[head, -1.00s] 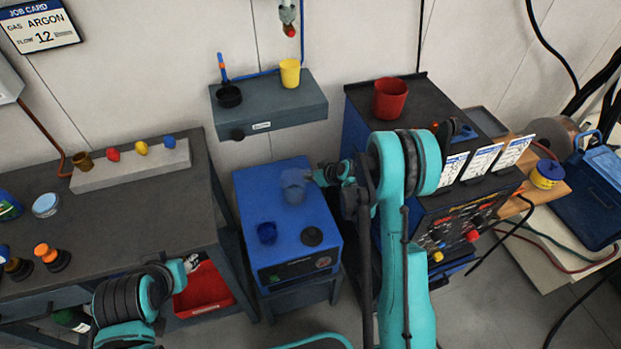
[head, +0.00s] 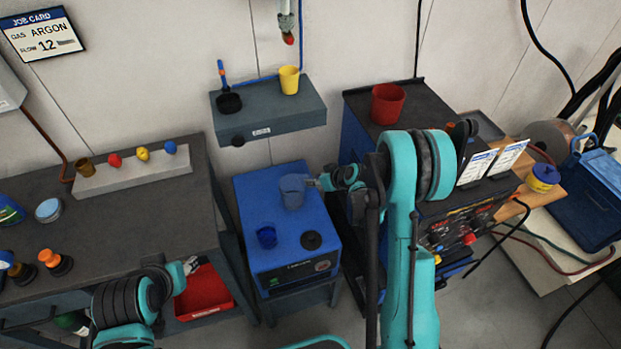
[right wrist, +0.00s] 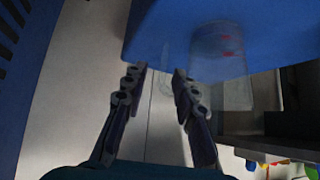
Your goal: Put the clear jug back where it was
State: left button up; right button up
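The clear jug (head: 292,191) stands upright on the blue machine's top (head: 258,192), near its back right; it looks bluish and see-through. My right gripper (head: 313,183) is just right of the jug in the head view. In the right wrist view the jug (right wrist: 222,50) with red marks is beside the fingers. My right gripper's fingertips (right wrist: 159,74) are apart, with what looks like the faint handle between them; I cannot tell whether they touch it. My left gripper (head: 191,266) is low beside the workbench, small and partly hidden by its wrist.
A dark blue cup (head: 267,237) and a black round knob (head: 311,240) are on the machine's top in front of the jug. A grey shelf (head: 290,116) with a yellow cup (head: 289,80) is behind. The welder cabinet with a red cup (head: 388,103) stands right.

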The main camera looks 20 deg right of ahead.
jog(key=s+a+r+m+g+h+p, duration=0.1)
jog(key=s+a+r+m+p, duration=0.1)
jog(key=s+r, duration=1.35)
jog(key=s+a+r+m+h, duration=0.1)
jog(key=s+r, duration=0.2)
jog(key=s, duration=0.4)
jog(key=s+r+h, duration=0.1)
jog(key=s+r, duration=0.2)
jog(key=s, duration=0.4)
jog(key=shift+a+r+m+h, duration=0.15)
jog(key=shift+a+m+h, duration=0.15)
jog(key=shift+a+m, duration=0.1)
